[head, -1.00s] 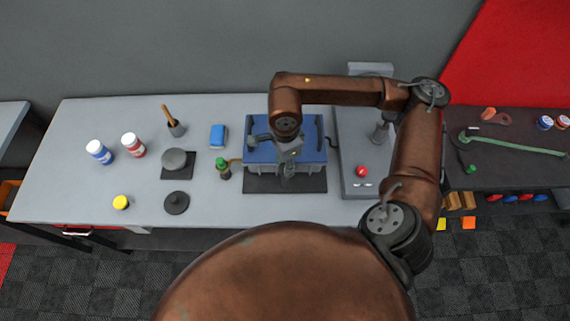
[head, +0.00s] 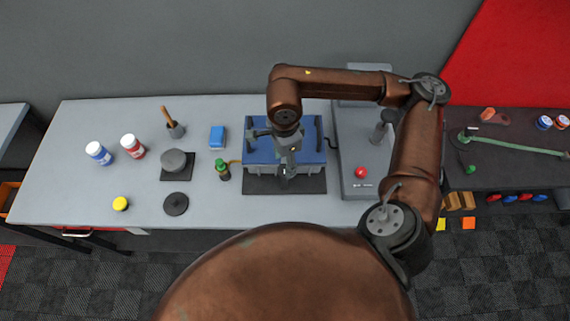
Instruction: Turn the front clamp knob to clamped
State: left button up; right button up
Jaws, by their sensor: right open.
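The roller dyno (head: 313,155), a box with a blue top and grey front on a dark base plate (head: 313,185), stands at the middle of the bench. My right gripper (head: 285,181) hangs from the copper arm over the front side of the dyno and points down. It is open, near the dyno's front edge. The front clamp knob cannot be made out; it seems hidden by or close to the gripper, and contact cannot be told. My left gripper is not in view.
A green-capped bottle (head: 222,171) stands just left of the dyno. A grey panel with a red button (head: 361,172) lies to the right, below my arm. Several jars and a blue block (head: 217,136) are farther left.

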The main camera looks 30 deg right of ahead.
notch_tip(320, 180, up, 9)
jog(key=shift+r, duration=0.2)
dwell(0.6)
